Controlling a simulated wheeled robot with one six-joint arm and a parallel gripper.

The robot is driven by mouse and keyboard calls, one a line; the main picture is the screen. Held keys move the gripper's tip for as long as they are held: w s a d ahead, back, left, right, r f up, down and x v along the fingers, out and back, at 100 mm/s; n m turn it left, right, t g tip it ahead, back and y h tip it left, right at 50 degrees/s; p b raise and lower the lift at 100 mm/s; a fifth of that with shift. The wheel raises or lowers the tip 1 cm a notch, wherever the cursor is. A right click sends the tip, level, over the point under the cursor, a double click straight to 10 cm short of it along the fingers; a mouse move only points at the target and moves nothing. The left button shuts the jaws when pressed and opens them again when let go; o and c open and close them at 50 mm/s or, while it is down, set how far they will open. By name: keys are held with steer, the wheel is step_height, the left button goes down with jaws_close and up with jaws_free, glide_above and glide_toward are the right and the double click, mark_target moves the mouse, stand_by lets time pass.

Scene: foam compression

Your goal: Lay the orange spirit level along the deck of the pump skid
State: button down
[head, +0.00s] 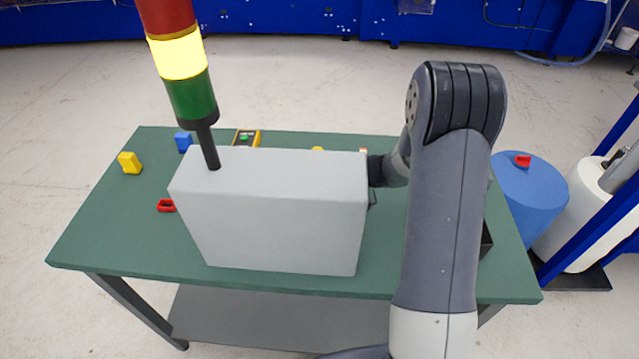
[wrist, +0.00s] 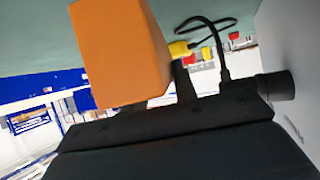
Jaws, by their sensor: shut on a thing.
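The orange spirit level shows large and close in the wrist view (wrist: 118,50), as an orange block end. My gripper (wrist: 183,85) is shut on it, though the contact itself is mostly hidden. In the head view my gripper (head: 378,171) shows only as a dark part at the right side of a grey box, and the rest is behind the box. A small orange-and-white bit (head: 363,151) peeks over the box's back edge; I cannot tell what it is. I cannot make out the pump skid or its deck in either view.
The tall grey box (head: 275,215) with a red, yellow and green signal tower (head: 180,60) stands on the green table (head: 110,230), blocking the view behind it. Yellow (head: 129,163), blue (head: 183,142) and red (head: 166,206) items lie left. A blue drum (head: 535,200) stands right.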

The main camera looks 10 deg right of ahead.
steer(key=shift+s+f, duration=0.15)
steer(key=shift+f, duration=0.55)
steer(key=shift+s+f, duration=0.1)
steer(key=shift+f, duration=0.6)
steer(key=shift+f, duration=0.15)
steer(key=c, duration=1.1)
jaws_free()
